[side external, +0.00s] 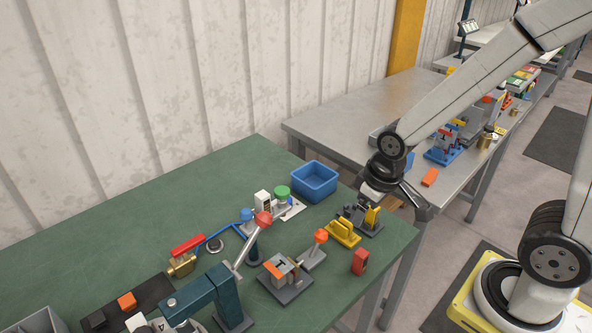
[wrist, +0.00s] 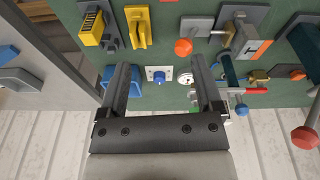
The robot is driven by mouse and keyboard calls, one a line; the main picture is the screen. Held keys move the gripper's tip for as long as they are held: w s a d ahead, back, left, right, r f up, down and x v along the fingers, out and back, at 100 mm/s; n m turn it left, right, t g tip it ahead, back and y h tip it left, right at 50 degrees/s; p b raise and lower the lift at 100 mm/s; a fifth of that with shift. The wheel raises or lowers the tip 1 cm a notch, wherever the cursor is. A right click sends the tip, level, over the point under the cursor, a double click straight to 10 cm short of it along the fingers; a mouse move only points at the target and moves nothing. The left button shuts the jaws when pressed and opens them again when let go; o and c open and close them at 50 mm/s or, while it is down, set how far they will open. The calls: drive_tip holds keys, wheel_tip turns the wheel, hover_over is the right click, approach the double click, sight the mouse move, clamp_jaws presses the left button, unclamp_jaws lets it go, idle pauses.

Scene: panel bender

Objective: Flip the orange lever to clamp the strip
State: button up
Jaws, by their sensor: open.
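The orange-tipped lever (side external: 320,237) stands tilted upward on a small grey base in the side view. Its round orange knob (wrist: 183,47) shows in the wrist view, beyond the fingers and toward the right one. Beside it is a grey block on a dark plate (side external: 282,273) with an orange part; I cannot tell for certain which piece is the strip. My gripper (side external: 412,203) hangs near the right end of the green table, apart from the lever. In the wrist view my gripper (wrist: 163,88) is open and empty.
A teal device (side external: 205,290) stands left of the lever, near a red ball-ended handle (side external: 263,218). Yellow clamps (side external: 343,233), a red block (side external: 360,262) and a blue bin (side external: 315,181) surround the lever. The far left of the green table (side external: 150,210) is clear.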

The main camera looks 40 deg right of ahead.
drive_tip(key=shift+s+d+m, duration=0.4)
drive_tip(key=shift+s+m, duration=0.2)
drive_tip(key=shift+w+r, duration=0.1)
drive_tip(key=c, duration=0.7)
drive_tip(key=shift+w, duration=0.25)
drive_tip(key=c, duration=0.3)
drive_tip(key=shift+w+d+m, duration=0.1)
drive_tip(key=shift+w+m, duration=0.2)
drive_tip(key=shift+w, duration=0.05)
clamp_jaws()
drive_tip(key=w+d+m+g+y, duration=0.1)
drive_tip(key=w+m+g+y, duration=0.1)
drive_tip(key=w, duration=0.6)
drive_tip(key=w+d+f+m+g+y, duration=0.1)
drive_tip(key=w+m, duration=0.3)
drive_tip(key=w, duration=0.4)
drive_tip(key=shift+d+f+g+y, duration=0.3)
drive_tip(key=shift+d+g+y, duration=0.15)
drive_tip(key=shift+g, duration=0.35)
